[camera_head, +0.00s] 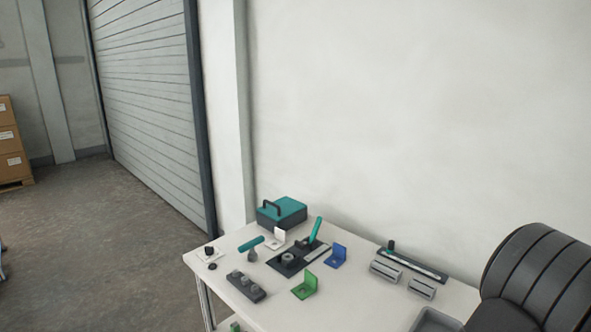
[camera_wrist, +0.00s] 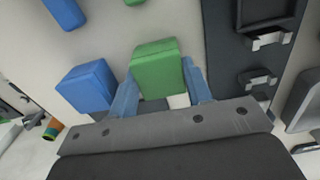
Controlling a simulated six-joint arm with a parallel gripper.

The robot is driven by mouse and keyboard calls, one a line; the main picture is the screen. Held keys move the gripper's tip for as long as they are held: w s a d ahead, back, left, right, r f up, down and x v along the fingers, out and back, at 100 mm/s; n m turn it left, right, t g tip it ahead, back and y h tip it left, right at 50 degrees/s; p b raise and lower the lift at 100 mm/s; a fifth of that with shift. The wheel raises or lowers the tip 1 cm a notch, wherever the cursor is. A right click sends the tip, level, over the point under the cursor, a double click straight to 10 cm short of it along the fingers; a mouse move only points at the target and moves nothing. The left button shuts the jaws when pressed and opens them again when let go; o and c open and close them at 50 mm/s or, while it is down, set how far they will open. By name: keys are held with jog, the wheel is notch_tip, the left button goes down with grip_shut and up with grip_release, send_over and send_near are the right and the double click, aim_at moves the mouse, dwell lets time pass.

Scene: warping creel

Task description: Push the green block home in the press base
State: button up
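In the wrist view, a green block (camera_wrist: 157,70) sits between the two blue fingers of my gripper (camera_wrist: 158,74). The fingers lie against its left and right sides. I cannot tell whether the block is lifted or rests on something, as its lower part is partly hidden by the gripper. My gripper does not show in the head view. The head view shows a dark base with a teal lever (camera_head: 314,233) on the table; I cannot tell whether it is the press base. A green L-shaped bracket (camera_head: 305,287) stands in front of it.
In the wrist view, a blue block (camera_wrist: 86,87) is close left of the green one, with another blue piece (camera_wrist: 66,12) beyond. A dark panel with metal clips (camera_wrist: 258,79) is close right. In the head view, a teal box (camera_head: 284,210) stands at the table's back.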

jog(key=shift+r, duration=1.5)
jog(key=shift+r, duration=2.05)
jog(key=w+a+r, duration=0.2)
jog(key=w+a, duration=0.3)
jog(key=a, duration=0.6)
jog(key=shift+w+a+f, duration=0.1)
jog(key=shift+a+f, duration=0.05)
jog(key=shift+f, duration=1)
jog(key=shift+w+a+f, duration=0.1)
jog(key=shift+a+f, duration=0.05)
jog(key=shift+f, duration=1)
jog(key=shift+f, duration=0.4)
jog(key=shift+f, duration=0.55)
jog(key=shift+f, duration=0.75)
